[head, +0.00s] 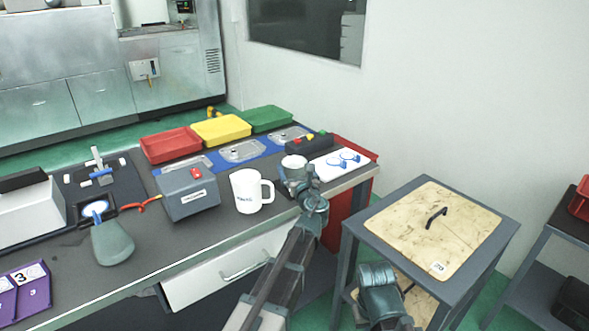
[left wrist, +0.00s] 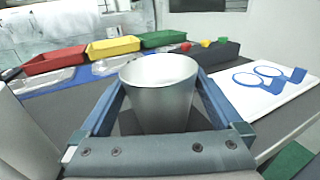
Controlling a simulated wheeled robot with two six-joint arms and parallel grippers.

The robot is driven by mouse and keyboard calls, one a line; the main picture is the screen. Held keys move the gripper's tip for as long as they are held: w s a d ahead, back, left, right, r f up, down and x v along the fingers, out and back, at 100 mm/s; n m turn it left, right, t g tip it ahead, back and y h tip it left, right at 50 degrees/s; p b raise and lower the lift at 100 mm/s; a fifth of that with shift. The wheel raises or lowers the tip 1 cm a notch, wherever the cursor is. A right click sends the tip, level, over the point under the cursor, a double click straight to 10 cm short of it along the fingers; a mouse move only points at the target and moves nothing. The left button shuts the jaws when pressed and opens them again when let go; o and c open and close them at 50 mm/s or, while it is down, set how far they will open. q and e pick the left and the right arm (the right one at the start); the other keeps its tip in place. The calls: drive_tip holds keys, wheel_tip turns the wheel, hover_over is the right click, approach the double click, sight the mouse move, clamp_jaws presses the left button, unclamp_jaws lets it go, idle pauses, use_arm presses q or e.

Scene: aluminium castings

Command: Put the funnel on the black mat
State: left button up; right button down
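A tapered pale-grey metal vessel with a wide open top, which I take as the funnel (head: 293,161), is near the right end of the table. In the left wrist view the funnel (left wrist: 160,90) stands upright between the fingers. My left gripper (head: 297,180) is around it and looks open, with dark gaps beside its lower part; the fingertips and its foot are hidden. A dark flat pad (head: 128,188) at the left of the table may be the black mat; I cannot be sure. My right gripper (head: 380,285) is low at the right, its fingers not clear.
A white mug (head: 247,191) and a grey box (head: 188,194) stand left of my left gripper. Red, yellow (head: 221,129) and green bins line the back. A white board with blue rings (head: 340,163) is at right.

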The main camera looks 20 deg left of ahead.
use_arm(q)
drive_tip(key=shift+r, duration=0.1)
drive_tip(key=shift+s+d, duration=0.1)
drive_tip(key=shift+s, duration=0.1)
drive_tip(key=v, duration=1.1)
drive_tip(key=shift+s+d, duration=0.15)
drive_tip(key=shift+s, duration=0.1)
